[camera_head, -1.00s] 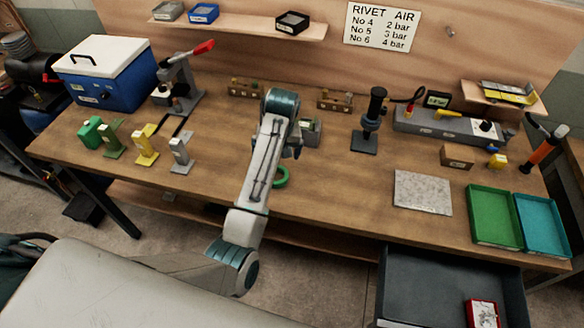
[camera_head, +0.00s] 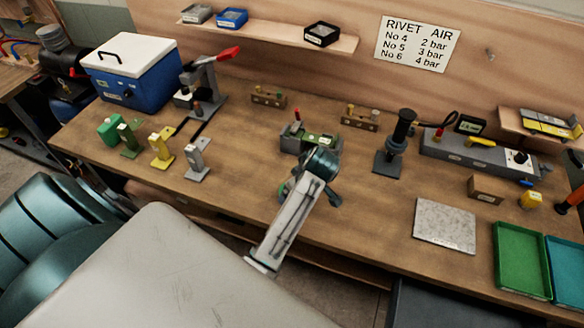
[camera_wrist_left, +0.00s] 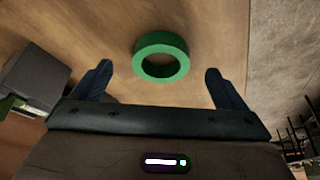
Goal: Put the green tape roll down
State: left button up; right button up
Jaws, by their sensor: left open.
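The green tape roll (camera_wrist_left: 160,46) lies flat on the wooden bench top in the left wrist view, its hole visible. My left gripper (camera_wrist_left: 158,69) is open, with one dark finger on each side of the roll in the picture. Visible gaps separate both fingers from the roll, and nothing is held. In the head view my left arm hides most of the roll; a green sliver (camera_head: 283,188) shows left of the arm. My right gripper is not in view.
A small grey holder (camera_head: 310,140) stands just behind my gripper. Yellow and grey stands are to the left, and a dark upright tool (camera_head: 394,145) and a speckled plate (camera_head: 445,226) to the right. Bare bench lies between. The bench's front edge is close.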

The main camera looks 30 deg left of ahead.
pick_arm(q)
jog(key=p+x, duration=0.1)
jog(key=x, duration=0.2)
jog(key=shift+s+a+f+p, duration=0.1)
jog(key=shift+a+p, duration=0.05)
jog(key=shift+p, duration=0.2)
jog(key=shift+a+f, duration=0.1)
jog(key=shift+f, duration=0.35)
jog(key=c, duration=1.1)
jog(key=shift+c, duration=0.3)
jog(key=shift+r, duration=0.1)
